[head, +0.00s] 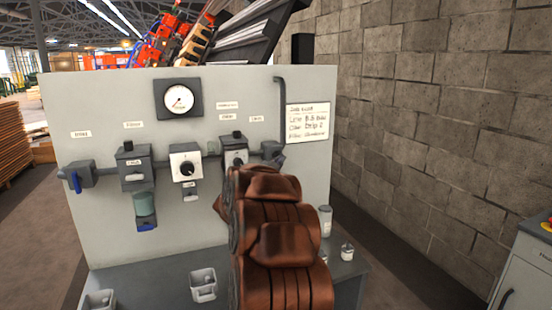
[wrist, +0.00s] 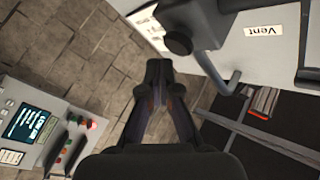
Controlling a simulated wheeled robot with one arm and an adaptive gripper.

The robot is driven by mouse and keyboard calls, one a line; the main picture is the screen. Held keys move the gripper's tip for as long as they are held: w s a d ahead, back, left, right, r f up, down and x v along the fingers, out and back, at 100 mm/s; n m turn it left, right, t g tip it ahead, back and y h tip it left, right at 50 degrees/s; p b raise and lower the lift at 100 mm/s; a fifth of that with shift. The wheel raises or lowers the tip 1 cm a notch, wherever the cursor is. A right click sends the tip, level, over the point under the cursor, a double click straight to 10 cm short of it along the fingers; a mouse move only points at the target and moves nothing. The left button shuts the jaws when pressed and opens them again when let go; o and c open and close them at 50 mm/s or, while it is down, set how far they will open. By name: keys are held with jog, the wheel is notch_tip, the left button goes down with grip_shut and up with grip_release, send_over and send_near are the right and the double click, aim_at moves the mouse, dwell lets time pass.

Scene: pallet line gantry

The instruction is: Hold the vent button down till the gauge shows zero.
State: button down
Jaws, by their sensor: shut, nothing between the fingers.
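The pressure gauge (head: 179,98) is a white dial in a dark square housing, high on the pale panel (head: 110,95). Its numbers are too small to read. A label reading Vent (wrist: 262,30) is on the panel in the wrist view. Near it is a grey housing with a round black button-like cap (wrist: 178,40); I cannot be sure this is the vent button. My gripper (wrist: 159,68) is shut and empty, its tips apart from that cap by a small gap in the picture. In the head view my arm hides the gripper and part of the panel's right side.
A white-faced dial (head: 186,168), a box with a green cup (head: 145,204) below it and a blue-handled valve (head: 76,177) line the panel. A grey bin (head: 204,285) and a white canister (head: 326,221) stand on the ledge. A block wall (head: 430,120) is at right.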

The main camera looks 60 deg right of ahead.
jog(key=s+a, duration=0.1)
jog(key=s+b, duration=0.1)
jog(key=s+a, duration=0.1)
jog(key=s, duration=0.1)
jog(key=shift+a+b, duration=0.35)
jog(key=shift+b, duration=0.05)
dwell(0.4)
